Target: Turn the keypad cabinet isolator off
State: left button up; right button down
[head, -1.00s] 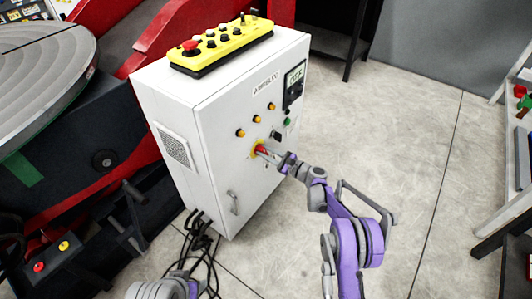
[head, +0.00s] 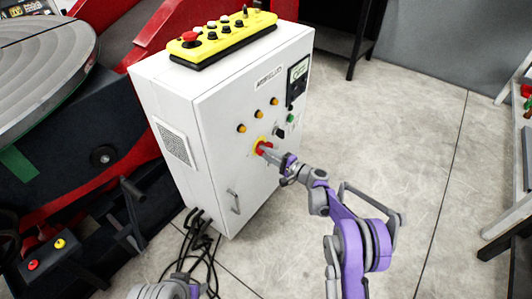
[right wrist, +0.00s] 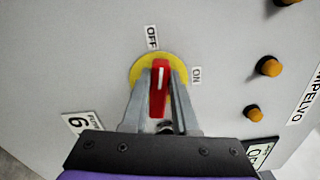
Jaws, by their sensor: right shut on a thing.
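The isolator is a red handle with a white line on a yellow round plate (head: 257,151), on the front of the white keypad cabinet (head: 225,108). My right gripper (head: 268,150) is shut on the red handle. In the right wrist view the red handle (right wrist: 159,85) sits between my two grey fingers (right wrist: 158,108). Its white line points up, close to the OFF label (right wrist: 152,37) and away from the ON label (right wrist: 196,75) at the right. The lower part of the plate is hidden by the fingers.
A yellow button box (head: 222,37) lies on the cabinet top. Amber lamps (head: 258,114), a black knob and a green button (head: 291,118) are near the isolator. A door handle (head: 234,201) and black cables (head: 202,245) are lower. The floor (head: 400,140) at right is clear.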

jog(key=shift+f+n, duration=0.2)
jog(key=shift+n, duration=1)
jog(key=shift+s, duration=0.1)
jog(key=c, duration=0.7)
grip_release()
jog(key=shift+d, duration=0.1)
jog(key=p+v, duration=0.1)
jog(key=v, duration=0.9)
jog(key=shift+s+d, duration=0.2)
